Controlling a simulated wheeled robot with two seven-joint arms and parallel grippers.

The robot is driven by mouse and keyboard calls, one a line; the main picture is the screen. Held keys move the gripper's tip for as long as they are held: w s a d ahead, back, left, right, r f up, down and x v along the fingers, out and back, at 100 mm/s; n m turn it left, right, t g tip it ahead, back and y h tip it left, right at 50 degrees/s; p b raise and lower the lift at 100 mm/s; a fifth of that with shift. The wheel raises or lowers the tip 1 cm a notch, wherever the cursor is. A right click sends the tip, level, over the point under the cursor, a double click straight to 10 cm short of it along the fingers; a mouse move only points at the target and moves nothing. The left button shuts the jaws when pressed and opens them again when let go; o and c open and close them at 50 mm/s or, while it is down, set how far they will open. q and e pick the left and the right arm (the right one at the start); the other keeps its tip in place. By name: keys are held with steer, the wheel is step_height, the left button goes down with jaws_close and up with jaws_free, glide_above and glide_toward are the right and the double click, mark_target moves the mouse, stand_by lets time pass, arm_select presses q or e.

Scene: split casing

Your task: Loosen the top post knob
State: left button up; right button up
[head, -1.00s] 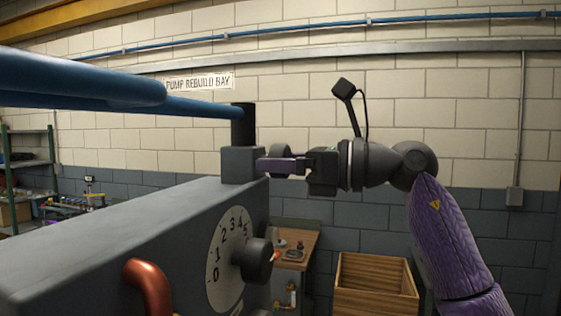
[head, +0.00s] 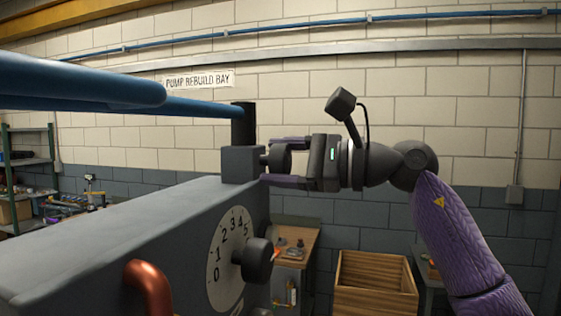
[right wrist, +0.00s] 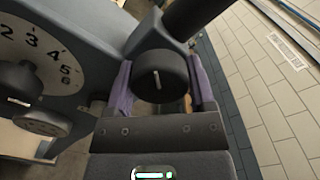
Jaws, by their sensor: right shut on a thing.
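The top post knob (head: 280,158) is a dark round knob on the side of a grey block (head: 239,164), below a black post (head: 243,124). My right gripper (head: 268,160) is shut on this knob, with one purple finger above it and one below. In the right wrist view the knob (right wrist: 160,76) sits between the two purple fingers, and a short light mark runs across its face. My left gripper is not in view.
A grey casing (head: 110,240) fills the lower left, with a numbered dial (head: 226,262), a dark dial knob (head: 256,262) and a red-brown pipe (head: 147,282). A blue rail (head: 80,75) crosses above. A wooden crate (head: 376,284) stands beyond at the lower right.

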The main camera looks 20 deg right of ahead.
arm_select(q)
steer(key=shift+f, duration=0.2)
arm_select(e)
steer(key=n, duration=0.6)
steer(key=shift+n, duration=0.4)
steer(key=o, duration=1.2)
arm_select(q)
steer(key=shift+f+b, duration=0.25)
steer(key=shift+b, duration=0.2)
arm_select(e)
steer(key=shift+s+d, duration=0.2)
steer(key=shift+d, duration=0.15)
arm_select(q)
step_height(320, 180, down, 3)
steer(key=b, duration=0.3)
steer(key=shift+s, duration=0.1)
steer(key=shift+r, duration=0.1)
arm_select(e)
steer(key=v, duration=0.9)
steer(key=shift+s, duration=0.15)
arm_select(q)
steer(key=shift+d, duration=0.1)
